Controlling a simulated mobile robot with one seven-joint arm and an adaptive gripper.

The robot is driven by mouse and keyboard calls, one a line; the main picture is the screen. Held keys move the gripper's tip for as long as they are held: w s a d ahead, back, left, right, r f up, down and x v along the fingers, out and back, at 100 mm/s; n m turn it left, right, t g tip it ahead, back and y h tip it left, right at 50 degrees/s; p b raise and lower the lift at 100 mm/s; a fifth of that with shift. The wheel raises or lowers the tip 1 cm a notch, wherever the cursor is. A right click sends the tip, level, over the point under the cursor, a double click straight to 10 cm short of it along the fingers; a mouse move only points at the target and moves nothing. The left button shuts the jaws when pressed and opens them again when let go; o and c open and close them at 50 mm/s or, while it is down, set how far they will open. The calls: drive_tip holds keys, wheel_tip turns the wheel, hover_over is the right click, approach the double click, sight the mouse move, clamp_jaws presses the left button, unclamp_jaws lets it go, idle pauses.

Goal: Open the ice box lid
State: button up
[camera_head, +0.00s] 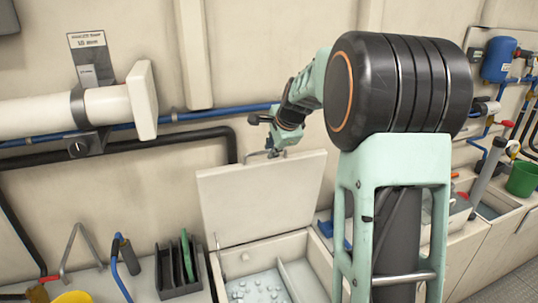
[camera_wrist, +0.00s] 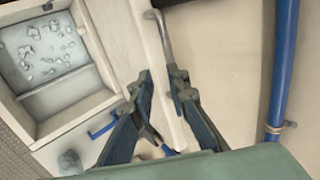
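The pale ice box lid (camera_head: 262,198) stands steeply raised at the back of the ice box (camera_head: 308,268), which lies open with ice cubes inside. In the wrist view the open ice box (camera_wrist: 88,108) is at upper left. My gripper (camera_head: 272,153) is at the lid's top edge. In the wrist view my gripper (camera_wrist: 162,78) has its fingertips apart, with the lid's edge (camera_wrist: 160,60) visible in the gap. A bent metal handle (camera_wrist: 160,24) runs down to the right finger; its lower end is hidden there. I cannot tell whether they touch.
A blue pipe (camera_head: 225,113) and a black pipe (camera_head: 130,146) run along the wall behind the lid. A dark rack (camera_head: 178,275) stands left of the ice box. A white cylinder (camera_head: 60,106) sticks out at upper left. Counter clutter lies to the right.

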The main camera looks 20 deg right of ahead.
drive_tip(key=v, duration=0.6)
drive_tip(key=shift+s+r, duration=0.2)
drive_tip(key=shift+r, duration=0.15)
